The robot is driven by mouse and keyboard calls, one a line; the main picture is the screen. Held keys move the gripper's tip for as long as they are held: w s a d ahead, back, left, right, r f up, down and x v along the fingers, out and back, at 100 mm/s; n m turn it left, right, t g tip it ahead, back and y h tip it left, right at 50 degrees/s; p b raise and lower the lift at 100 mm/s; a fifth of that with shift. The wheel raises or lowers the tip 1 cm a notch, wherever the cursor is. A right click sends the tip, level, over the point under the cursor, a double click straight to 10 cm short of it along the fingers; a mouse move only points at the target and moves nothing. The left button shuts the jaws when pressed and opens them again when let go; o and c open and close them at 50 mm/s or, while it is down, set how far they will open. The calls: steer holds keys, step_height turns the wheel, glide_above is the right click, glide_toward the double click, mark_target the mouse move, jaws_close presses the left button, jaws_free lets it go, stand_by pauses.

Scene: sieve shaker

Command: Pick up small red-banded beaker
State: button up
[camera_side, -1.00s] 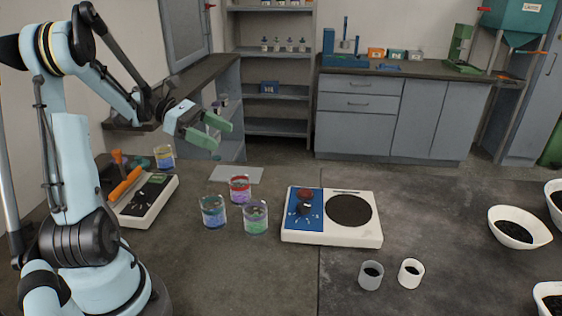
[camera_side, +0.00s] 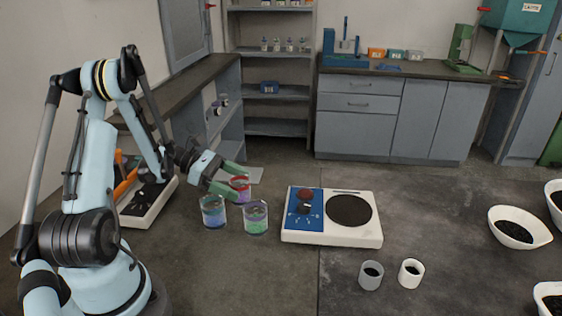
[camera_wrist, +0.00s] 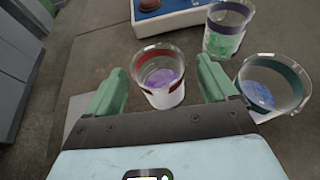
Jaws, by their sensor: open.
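The small red-banded beaker (camera_side: 241,189) stands upright on the dark bench, with purple contents. In the side view my gripper (camera_side: 234,181) is down at the beaker, and its green fingers partly hide it. In the wrist view the red-banded beaker (camera_wrist: 160,76) lies between the two open green fingers of my gripper (camera_wrist: 158,85), with a gap visible on each side. The fingers are open and not closed on the glass.
A white device with a blue panel and dark round plate (camera_side: 340,233) is to the right. Two small cups (camera_side: 371,276) (camera_side: 411,272) stand near the front.

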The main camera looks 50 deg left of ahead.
mark_target(249, 189)
steer(key=shift+x, duration=1.85)
steer(key=c, duration=1.1)
